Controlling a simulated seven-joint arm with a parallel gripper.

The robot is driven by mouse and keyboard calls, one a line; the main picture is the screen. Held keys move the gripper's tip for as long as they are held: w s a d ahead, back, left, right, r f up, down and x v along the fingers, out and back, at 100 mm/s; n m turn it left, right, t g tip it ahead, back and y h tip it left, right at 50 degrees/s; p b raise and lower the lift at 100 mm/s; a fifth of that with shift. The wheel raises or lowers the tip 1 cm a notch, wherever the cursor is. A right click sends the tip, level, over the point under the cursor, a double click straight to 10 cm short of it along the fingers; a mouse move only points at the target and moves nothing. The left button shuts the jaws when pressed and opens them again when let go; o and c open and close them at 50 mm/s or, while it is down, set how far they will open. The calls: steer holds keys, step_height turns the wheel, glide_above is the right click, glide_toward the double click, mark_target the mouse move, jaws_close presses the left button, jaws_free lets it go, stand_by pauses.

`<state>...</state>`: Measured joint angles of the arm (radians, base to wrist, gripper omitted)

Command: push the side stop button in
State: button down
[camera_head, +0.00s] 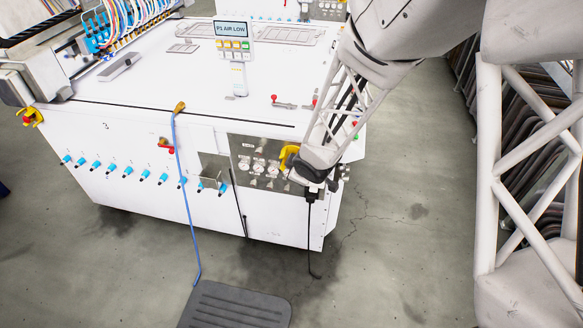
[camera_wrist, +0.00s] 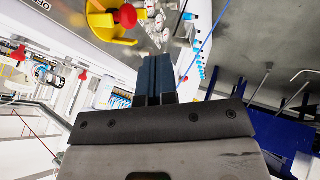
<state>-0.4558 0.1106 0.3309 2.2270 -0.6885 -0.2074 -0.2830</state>
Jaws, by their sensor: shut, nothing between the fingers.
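A red stop button (camera_wrist: 126,15) with a yellow shroud (camera_wrist: 103,25) is on the machine's metal panel, at the top of the wrist view. In the head view, part of the yellow shroud (camera_head: 287,155) shows just left of my wrist, which hides the red cap. My gripper (camera_wrist: 155,62) is shut and empty, its dark fingers pointing toward the panel. In the wrist view the fingertips lie below and right of the button, apparently apart from it. In the head view my gripper is low at the panel's right part, and its fingertips cannot be made out.
The panel holds gauges (camera_head: 258,167) and small valves left of my gripper. Another yellow-backed red button (camera_head: 31,117) is at the machine's left corner. A red-handled part (camera_head: 166,146) and a blue hose (camera_head: 184,200) are on the front. A dark mat (camera_head: 235,307) lies on the floor.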

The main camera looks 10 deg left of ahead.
steer(key=shift+f, duration=0.1)
steer(key=w+a+f, duration=0.3)
steer(key=w+f, duration=0.4)
steer(key=w, duration=0.1)
steer(key=shift+w+a+f, duration=0.35)
steer(key=shift+a+f, duration=0.05)
stand_by(0.4)
stand_by(0.4)
